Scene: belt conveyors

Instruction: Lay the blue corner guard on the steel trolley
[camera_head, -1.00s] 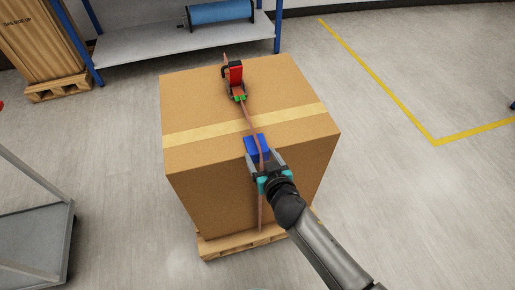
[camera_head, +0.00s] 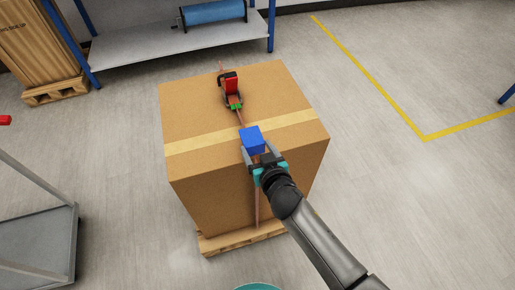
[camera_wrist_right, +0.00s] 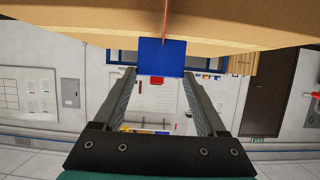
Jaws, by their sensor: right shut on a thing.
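The blue corner guard (camera_head: 252,138) is at the near top edge of a large cardboard box (camera_head: 205,195). My right gripper (camera_head: 256,153) is shut on it, a finger on each side. In the right wrist view the guard (camera_wrist_right: 161,57) sits between the fingertips (camera_wrist_right: 160,74). Whether guard and box touch is hard to tell. The steel trolley (camera_head: 38,245) stands at the left edge, only partly in view, its visible grey deck bare. My left gripper is out of view.
The box stands on a wooden pallet (camera_head: 215,243). A red ratchet buckle (camera_head: 231,87) is on the strap. A shelf (camera_head: 150,43) with a blue roll (camera_head: 213,12) stands behind. Open floor lies between box and trolley, and to the right.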

